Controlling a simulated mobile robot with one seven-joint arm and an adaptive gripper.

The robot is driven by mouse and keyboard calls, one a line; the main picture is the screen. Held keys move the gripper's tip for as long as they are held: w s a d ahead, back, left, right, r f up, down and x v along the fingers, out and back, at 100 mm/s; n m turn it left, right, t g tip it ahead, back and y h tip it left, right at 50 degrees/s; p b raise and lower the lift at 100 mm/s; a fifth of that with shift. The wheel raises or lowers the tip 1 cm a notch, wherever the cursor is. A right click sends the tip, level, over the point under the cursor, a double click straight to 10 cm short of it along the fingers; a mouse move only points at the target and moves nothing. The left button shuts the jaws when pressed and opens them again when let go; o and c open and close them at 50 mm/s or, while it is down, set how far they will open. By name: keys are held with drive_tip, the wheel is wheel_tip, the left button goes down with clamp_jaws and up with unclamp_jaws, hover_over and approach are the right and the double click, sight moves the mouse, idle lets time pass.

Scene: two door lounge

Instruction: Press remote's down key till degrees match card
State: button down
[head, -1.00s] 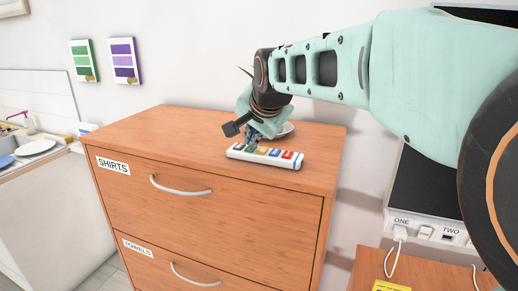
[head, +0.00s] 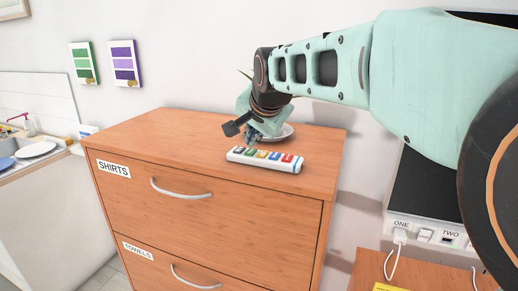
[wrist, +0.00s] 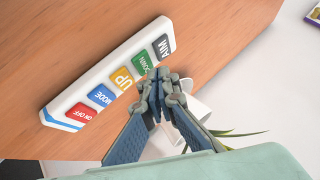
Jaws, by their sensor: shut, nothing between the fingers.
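The white remote (head: 291,167) lies on top of the wooden drawer cabinet. The wrist view shows its keys: dark AIM (wrist: 163,47), green DOWN (wrist: 142,65), yellow UP (wrist: 122,79), blue MODE (wrist: 101,96) and red ON OFF (wrist: 80,117). My gripper (wrist: 158,77) is shut and empty, its tips close to the outer edge of DOWN. In the head view my gripper (head: 251,138) is just behind the remote, seemingly a little above it. I cannot tell whether it touches. No degree reading is visible, and I cannot make out a card with degrees.
A white dish (head: 287,131) stands behind my gripper on the cabinet (head: 180,130). At right, a socket strip (head: 424,235) holds a plugged cable above a lower wooden surface. A yellow piece (head: 380,287) is cut off at the bottom edge. The cabinet top's left is clear.

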sight(252, 152)
drive_tip(key=shift+r, duration=0.1)
drive_tip(key=shift+r+p, duration=1.8)
drive_tip(key=shift+r, duration=0.7)
wheel_tip(252, 152, up, 4)
drive_tip(key=shift+f+p, duration=0.1)
drive_tip(key=shift+p, duration=1.05)
drive_tip(key=shift+f, duration=0.1)
wheel_tip(252, 152, down, 9)
drive_tip(key=b, duration=0.7)
drive_tip(key=shift+r, duration=0.2)
drive_tip(key=shift+f, duration=0.15)
idle(0.4)
drive_tip(key=shift+f+b, duration=0.3)
drive_tip(key=shift+b, duration=0.1)
